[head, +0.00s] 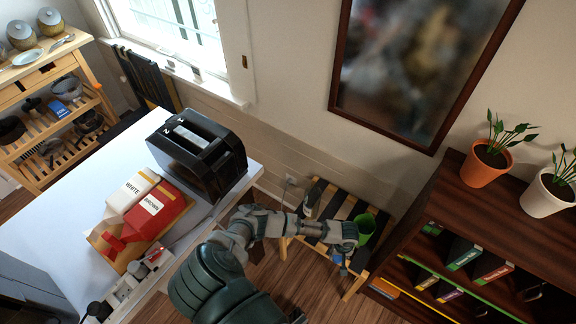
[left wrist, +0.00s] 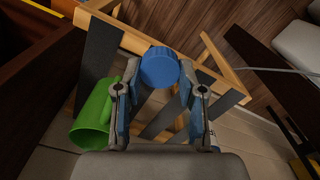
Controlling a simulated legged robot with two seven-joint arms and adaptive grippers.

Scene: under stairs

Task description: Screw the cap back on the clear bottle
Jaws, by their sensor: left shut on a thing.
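My left gripper (head: 343,258) reaches over the slatted wooden stool beside the wall. Its two fingers (left wrist: 160,88) are shut on a round blue cap (left wrist: 160,68), which sits at the fingertips. In the head view the cap is too small and covered to tell from the blue finger pads. A small pale bottle (head: 310,205) stands towards the back left of the stool, apart from the gripper; whether it is clear is hard to tell. In the left wrist view a sliver of something pale shows beside the right finger. My right gripper is not in view.
A green cup (head: 366,228) is on the stool (head: 335,200), close beside my left gripper; it also shows in the wrist view (left wrist: 95,118). A dark shelf (head: 405,235) with plants stands right. A white table (head: 40,225) with a toaster (head: 197,150) and cartons stands left.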

